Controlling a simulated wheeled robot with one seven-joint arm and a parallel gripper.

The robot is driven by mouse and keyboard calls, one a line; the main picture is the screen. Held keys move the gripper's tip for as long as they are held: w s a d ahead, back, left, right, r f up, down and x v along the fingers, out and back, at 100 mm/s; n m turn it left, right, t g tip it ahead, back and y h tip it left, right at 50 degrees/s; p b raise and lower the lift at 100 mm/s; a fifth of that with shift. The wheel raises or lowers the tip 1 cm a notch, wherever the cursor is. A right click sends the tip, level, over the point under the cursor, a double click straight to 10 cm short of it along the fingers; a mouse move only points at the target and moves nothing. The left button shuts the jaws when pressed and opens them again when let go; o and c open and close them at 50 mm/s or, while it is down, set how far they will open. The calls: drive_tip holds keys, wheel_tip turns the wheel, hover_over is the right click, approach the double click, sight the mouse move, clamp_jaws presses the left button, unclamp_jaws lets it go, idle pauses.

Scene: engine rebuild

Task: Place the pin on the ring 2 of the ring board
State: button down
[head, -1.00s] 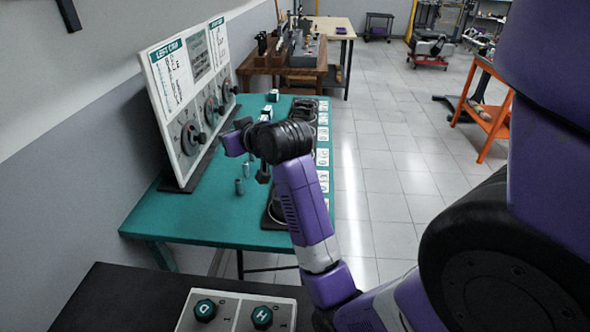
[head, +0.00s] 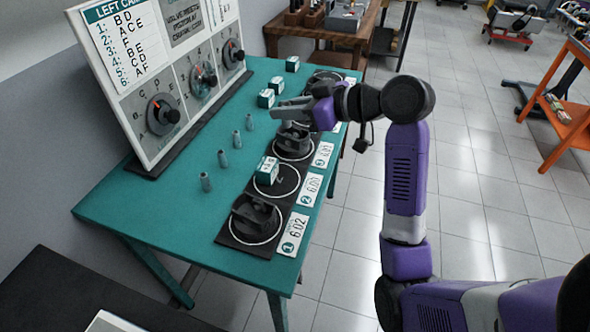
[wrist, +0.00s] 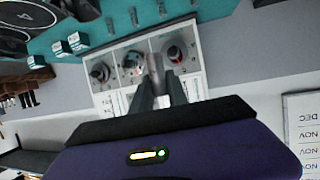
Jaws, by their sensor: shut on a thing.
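My gripper (head: 282,112) is above the far half of the teal table and points left. In the wrist view its two fingers (wrist: 158,95) are closed on a grey cylindrical pin (wrist: 153,64), off the table. The black ring board (head: 232,240) lies along the table's right side. Its ring 2 (head: 287,190) is a white circle beside the "2 6.00" label (head: 309,190). A small teal-and-white box (head: 267,170) covers part of ring 2's far left side. Rings 1 and 3 carry dark parts (head: 254,212) (head: 293,138).
Several grey pins (head: 205,182) stand in a row left of the board. More small boxes (head: 266,98) stand near the far end. An upright dial panel (head: 160,110) borders the table's left side. Open floor (head: 480,200) lies to the right.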

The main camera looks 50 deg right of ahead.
wheel_tip(320, 180, down, 18)
drive_tip(key=shift+d+f, duration=0.1)
drive_tip(key=shift+f, duration=0.15)
idle(0.4)
drive_tip(key=shift+f+b, duration=0.25)
drive_tip(key=shift+b, duration=0.1)
drive_tip(key=c, duration=1.6)
unclamp_jaws()
drive_tip(key=shift+r, duration=0.1)
drive_tip(key=shift+r, duration=0.15)
drive_tip(key=v, duration=1.2)
